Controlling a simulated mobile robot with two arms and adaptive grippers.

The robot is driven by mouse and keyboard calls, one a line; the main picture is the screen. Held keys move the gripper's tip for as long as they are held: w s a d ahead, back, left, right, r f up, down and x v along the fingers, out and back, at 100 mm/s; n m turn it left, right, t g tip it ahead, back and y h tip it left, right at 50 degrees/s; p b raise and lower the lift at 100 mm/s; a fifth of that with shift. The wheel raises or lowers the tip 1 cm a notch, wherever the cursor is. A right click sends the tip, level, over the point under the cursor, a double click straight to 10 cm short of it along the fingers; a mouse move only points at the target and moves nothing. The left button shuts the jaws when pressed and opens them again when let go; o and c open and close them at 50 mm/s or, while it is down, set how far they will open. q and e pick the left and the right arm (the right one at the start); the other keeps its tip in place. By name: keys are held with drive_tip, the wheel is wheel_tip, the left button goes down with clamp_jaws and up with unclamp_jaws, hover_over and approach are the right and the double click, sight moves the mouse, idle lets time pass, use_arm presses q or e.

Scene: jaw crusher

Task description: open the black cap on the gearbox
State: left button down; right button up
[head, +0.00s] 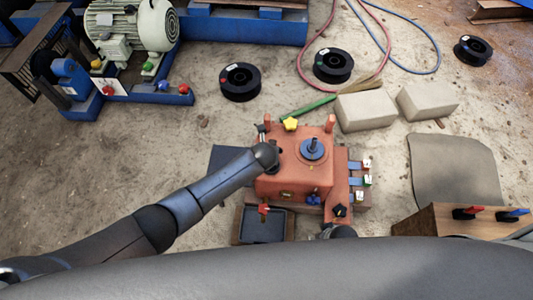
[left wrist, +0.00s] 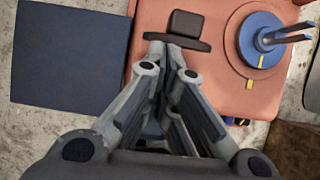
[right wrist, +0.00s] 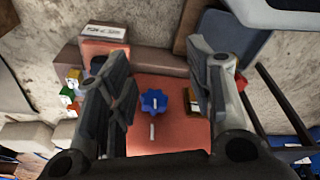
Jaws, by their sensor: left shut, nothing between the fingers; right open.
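The orange gearbox (head: 290,187) sits on the floor in the middle of the head view. The black cap (left wrist: 186,23) is a dark square block on its top surface in the left wrist view, beside the blue shaft hub (left wrist: 262,38). A dark bar lies just below the cap. My left gripper (left wrist: 172,45) is shut and empty, its tips at this bar; I cannot tell whether they touch. In the head view my left arm largely hides this spot. My right gripper (right wrist: 158,60) is open and empty, facing a side of the gearbox with a blue star knob (right wrist: 153,102).
A yellow star knob (head: 290,124) stands at the gearbox's back edge. A black tray (head: 262,224) lies at its front left. Pale blocks (head: 365,111) lie behind it. A wooden box with red and blue handles (head: 460,218) stands at the right. The floor left of the gearbox is mostly clear.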

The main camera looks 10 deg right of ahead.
use_arm(q)
drive_tip(key=shift+w+d+r+p, duration=0.1)
drive_tip(key=shift+w+r+p, duration=0.15)
drive_tip(key=shift+w+p, duration=0.25)
use_arm(e)
drive_tip(key=shift+s+d+f, duration=0.15)
drive_tip(key=shift+s+f, duration=0.95)
drive_tip(key=shift+f, duration=0.3)
use_arm(q)
drive_tip(key=shift+w, duration=0.1)
use_arm(e)
drive_tip(key=shift+s+f, duration=0.1)
use_arm(q)
drive_tip(key=v, duration=1.2)
drive_tip(key=shift+f, duration=0.1)
